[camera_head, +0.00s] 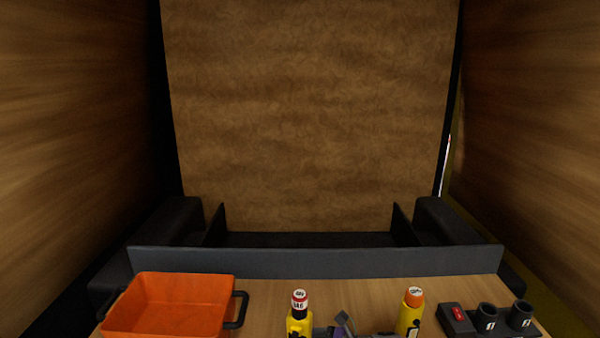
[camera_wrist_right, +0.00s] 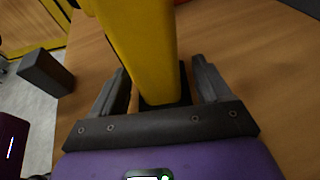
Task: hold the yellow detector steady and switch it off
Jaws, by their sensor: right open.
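The yellow detector (camera_head: 298,326) stands on the table at the bottom middle of the head view, with a red, white and dark labelled top. I take it for the tall yellow body (camera_wrist_right: 145,50) in the right wrist view. My right gripper (camera_wrist_right: 160,90) is open, its grey fingers on either side of that body's lower part with a gap at each side. The detector's switch cannot be made out. My left gripper is not in view.
An orange bin (camera_head: 186,274) with dark handles stands left. A yellow bottle-like thing with an orange cap (camera_head: 414,298) stands right of my gripper. Further right is a dark unit with a red switch (camera_head: 458,314) and round holders (camera_head: 487,312). A grey panel (camera_head: 320,260) closes the table's back.

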